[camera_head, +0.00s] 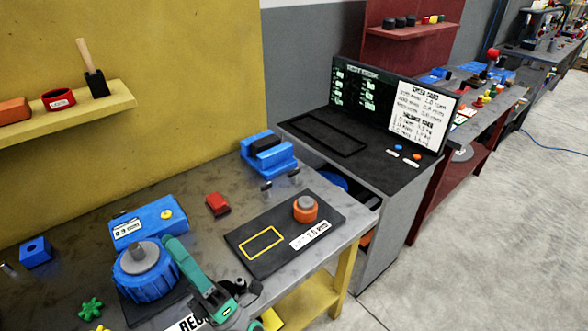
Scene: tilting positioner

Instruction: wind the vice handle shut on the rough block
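The blue vice (268,160) sits at the back right of the grey workbench, near the yellow wall panel. A dark block (264,143) lies between its jaws; I take it for the rough block. I cannot tell whether the jaws touch it. Short metal parts, probably the vice handle (266,187), show at the vice's front. My teal and dark arm rises at the bottom middle. Dark parts at its end, probably my gripper (242,287), are over the bench's front edge, well apart from the vice. I cannot make out the fingers or anything held.
A black mat (255,265) with an orange, grey-topped knob (305,208) lies in front of the vice. A red block (217,204) is left of it. A blue rotary unit (146,282) stands left of my arm. A dark cabinet with a screen (352,96) is to the right.

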